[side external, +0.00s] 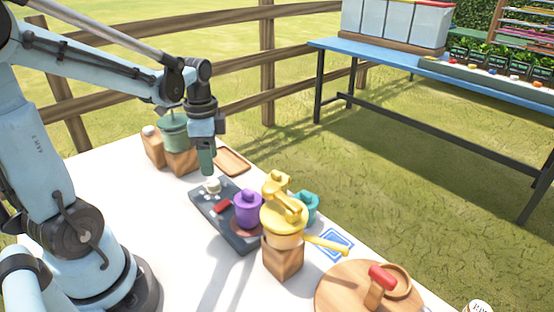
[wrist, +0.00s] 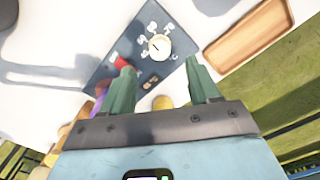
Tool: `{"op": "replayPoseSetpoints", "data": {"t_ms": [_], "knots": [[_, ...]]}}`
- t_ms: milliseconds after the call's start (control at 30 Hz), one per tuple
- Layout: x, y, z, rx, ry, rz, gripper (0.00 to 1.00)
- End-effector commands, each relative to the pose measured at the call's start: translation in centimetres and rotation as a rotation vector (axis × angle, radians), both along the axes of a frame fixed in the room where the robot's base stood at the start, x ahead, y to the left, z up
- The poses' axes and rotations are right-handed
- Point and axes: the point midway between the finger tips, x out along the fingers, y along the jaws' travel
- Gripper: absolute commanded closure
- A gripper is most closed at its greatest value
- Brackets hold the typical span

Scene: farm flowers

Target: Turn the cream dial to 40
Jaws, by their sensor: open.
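The cream dial (side external: 212,186) sits on a dark slate panel (side external: 237,240) on the white table. In the wrist view the cream dial (wrist: 159,46) is a round knob with a small dark mark on its face.
A red part (side external: 222,206) is on the panel near the dial. A wooden tray (side external: 232,160) lies behind. A green pot (side external: 173,135) stands on a wooden block.

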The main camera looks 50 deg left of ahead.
Motion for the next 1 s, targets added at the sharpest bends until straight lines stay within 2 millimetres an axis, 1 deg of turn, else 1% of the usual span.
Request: {"op": "replayPoseSetpoints", "data": {"t_ms": [100,300,500,667,933,967,1000], "knots": [[0.0,0.0,-1.6,0.001,-0.001,0.0,0.39],[0.0,0.0,-4.1,0.0,-0.001,0.0,0.39],[0.0,0.0,-5.7,0.0,-0.001,0.001,0.39],[0.0,0.0,-6.3,0.0,-0.001,0.001,0.39],[0.0,0.0,-6.4,0.0,-0.001,0.001,0.39],[0.0,0.0,-6.4,0.0,-0.001,0.001,0.4],[0.0,0.0,-6.4,0.0,-0.001,0.001,0.46]]}}
